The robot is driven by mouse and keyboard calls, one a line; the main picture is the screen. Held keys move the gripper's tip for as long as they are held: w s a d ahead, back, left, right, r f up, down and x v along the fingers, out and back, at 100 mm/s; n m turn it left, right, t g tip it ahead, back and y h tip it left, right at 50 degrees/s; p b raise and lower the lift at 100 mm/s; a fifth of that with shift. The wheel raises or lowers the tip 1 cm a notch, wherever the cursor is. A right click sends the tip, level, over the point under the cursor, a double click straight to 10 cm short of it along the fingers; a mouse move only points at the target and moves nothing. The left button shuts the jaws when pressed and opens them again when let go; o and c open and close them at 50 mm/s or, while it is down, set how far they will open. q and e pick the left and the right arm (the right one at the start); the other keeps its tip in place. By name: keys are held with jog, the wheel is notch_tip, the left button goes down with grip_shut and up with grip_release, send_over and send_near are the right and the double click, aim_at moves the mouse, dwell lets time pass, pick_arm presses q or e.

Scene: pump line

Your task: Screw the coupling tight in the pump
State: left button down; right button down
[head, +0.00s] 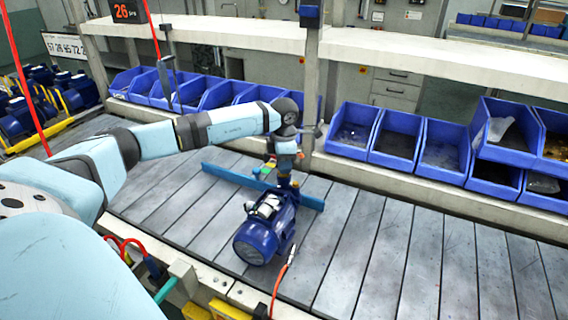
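The blue pump (265,230) lies on the slatted grey conveyor in the middle of the head view, its round end towards me. A blue bar (307,199) stands across the slats just behind it. My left gripper (287,174) points down at the pump's far end, over a small brownish fitting (288,184) that may be the coupling. It is close to or touching that fitting; the fingers are too small and partly hidden to tell whether they are shut on it. My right gripper is not in view.
A red hose with a metal end (291,256) rises at the pump's front right. Blue bins (442,150) line the back of the conveyor, under a pale shelf beam (430,55) and a grey post (310,90). The slats to the right are clear.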

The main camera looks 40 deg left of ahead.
pick_arm(q)
jog(key=shift+f, duration=0.1)
jog(key=shift+f+m+b, duration=0.1)
jog(key=shift+m+b, duration=0.4)
jog(key=shift+m, duration=1.2)
jog(key=m+b, duration=0.1)
jog(key=m, duration=0.1)
jog(key=shift+m, duration=0.7)
